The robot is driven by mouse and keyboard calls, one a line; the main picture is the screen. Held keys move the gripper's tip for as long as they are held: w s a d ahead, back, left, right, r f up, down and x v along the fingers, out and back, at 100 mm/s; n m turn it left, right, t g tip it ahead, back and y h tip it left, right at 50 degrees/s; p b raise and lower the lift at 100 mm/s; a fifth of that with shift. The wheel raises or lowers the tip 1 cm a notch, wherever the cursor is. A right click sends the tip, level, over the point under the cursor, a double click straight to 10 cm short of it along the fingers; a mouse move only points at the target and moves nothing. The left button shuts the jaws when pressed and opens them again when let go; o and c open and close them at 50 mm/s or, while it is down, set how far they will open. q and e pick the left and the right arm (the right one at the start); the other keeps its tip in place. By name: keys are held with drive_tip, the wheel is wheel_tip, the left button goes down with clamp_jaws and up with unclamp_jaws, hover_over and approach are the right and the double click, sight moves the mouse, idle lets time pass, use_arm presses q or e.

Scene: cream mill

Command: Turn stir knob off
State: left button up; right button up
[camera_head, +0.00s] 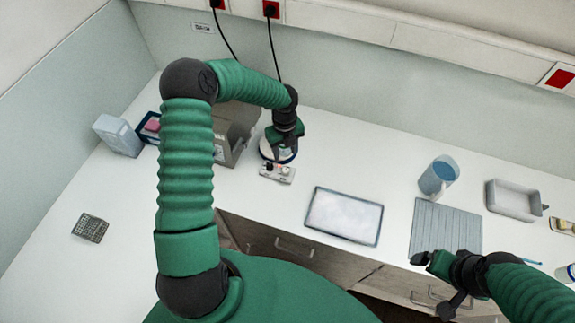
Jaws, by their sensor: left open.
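A small stirrer (277,173) stands on the white counter, its pale front panel with a dark knob (270,168) and other small controls facing me. Its round top is mostly hidden under my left gripper (281,150). The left gripper is open and points down, just above and behind the panel. Whether its fingers touch the stirrer or knob cannot be told. The knob's setting is too small to read. My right gripper (434,284) is at the lower right, over the counter's front edge, its fingers apart and empty.
A grey box (233,140) stands close left of the stirrer, partly behind my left arm. A white tray (343,216) lies to its right. Further right are a grooved board (445,229), a blue jug (438,177) and a grey bin (513,201). Black cords hang behind.

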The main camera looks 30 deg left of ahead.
sight(286, 170)
use_arm(q)
wheel_tip(286, 170, down, 11)
drive_tip(key=p, duration=0.3)
drive_tip(key=shift+f, duration=0.25)
drive_tip(key=shift+c, duration=0.3)
drive_tip(key=shift+w, duration=0.1)
drive_tip(key=c, duration=0.5)
clamp_jaws()
